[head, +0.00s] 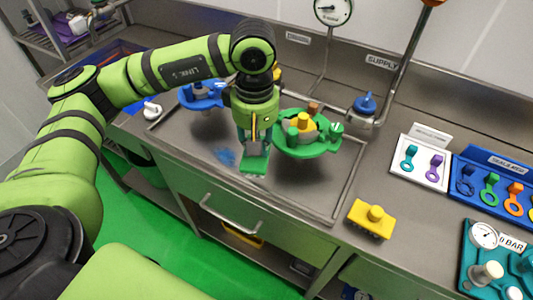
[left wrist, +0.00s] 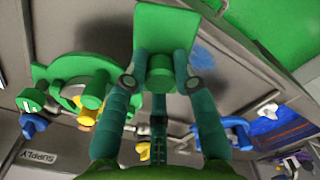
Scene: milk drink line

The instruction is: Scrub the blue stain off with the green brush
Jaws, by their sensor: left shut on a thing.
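The green brush (head: 253,166) is held by its knob in my left gripper (head: 255,146), which points down over the metal tray. In the left wrist view the brush's flat block (left wrist: 167,27) sits beyond the fingers of the left gripper (left wrist: 160,78), which are shut around its knob. The blue stain (head: 227,157) is a smudge on the tray floor just left of the brush. In the left wrist view the stain (left wrist: 212,60) shows beside the block. I cannot tell whether the brush touches the tray. My right gripper is not in view.
A green disc-shaped fixture (head: 318,148) with knobs stands close right of the brush. A blue fixture (head: 201,101) stands behind left. A yellow brush-like block (head: 371,219) lies on the counter outside the tray (head: 290,196). The tray's front is clear.

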